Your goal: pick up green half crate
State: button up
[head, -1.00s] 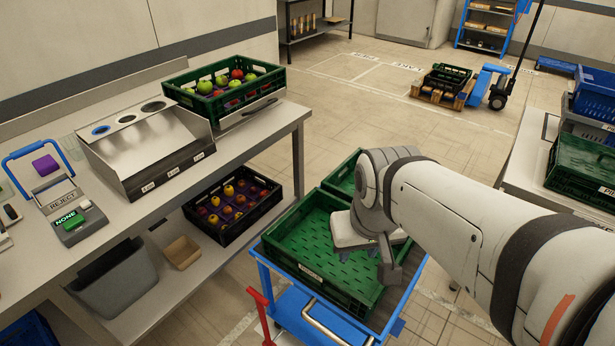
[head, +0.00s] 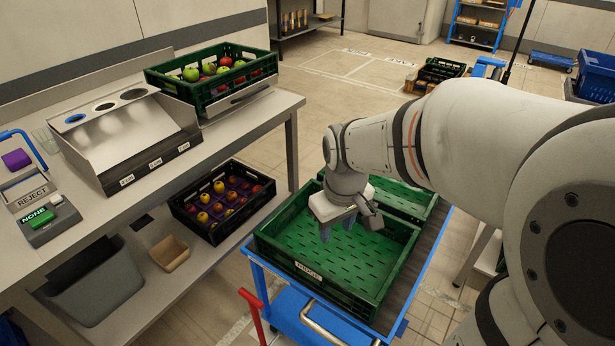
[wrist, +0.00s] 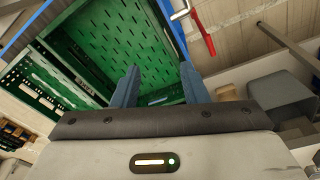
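An empty green crate (head: 310,272) with a white label on its near wall sits on a blue cart. A second green crate (head: 416,210) stands right behind it on the same cart. I cannot tell which one is the half crate. My gripper (head: 338,230) is over the front crate, fingers pointing down. In the wrist view, my gripper (wrist: 160,70) has its two blue fingers apart with nothing between them. The green crate floor (wrist: 115,40) shows beyond them. The gap between fingertips and crate is hard to judge. My arm hides part of the rear crate's surroundings.
The blue cart (head: 275,318) has a red lever (head: 252,312) at its left. A bench at left carries a green crate of apples (head: 215,98) on a stand. A dark fruit crate (head: 240,222) and grey bin (head: 105,290) are on its lower shelf.

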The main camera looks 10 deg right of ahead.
aim_at(310, 264)
jog(key=w+a+f+n+b, duration=0.1)
jog(key=w+f+b, duration=0.1)
jog(key=f, duration=0.3)
jog(key=w+a+f+n+g+b, duration=0.1)
jog(key=w+f+n+b, duration=0.1)
jog(key=f, duration=0.4)
jog(key=w+a+f+n+b, duration=0.1)
jog(key=w+f+b, duration=0.1)
jog(key=w+f, duration=0.2)
jog(key=shift+a+f+n, duration=0.2)
jog(key=shift+f+n, duration=0.2)
jog(key=shift+f, duration=0.5)
jog(key=f, duration=0.2)
jog(key=f+b, duration=0.1)
jog(key=f, duration=0.2)
jog(key=f+b, duration=0.1)
jog(key=f, duration=0.1)
jog(key=shift+s+a+f, duration=0.15)
jog(key=shift+s+a, duration=0.1)
jog(key=shift+s, duration=0.05)
jog(key=shift+c, duration=0.2)
grip_shut()
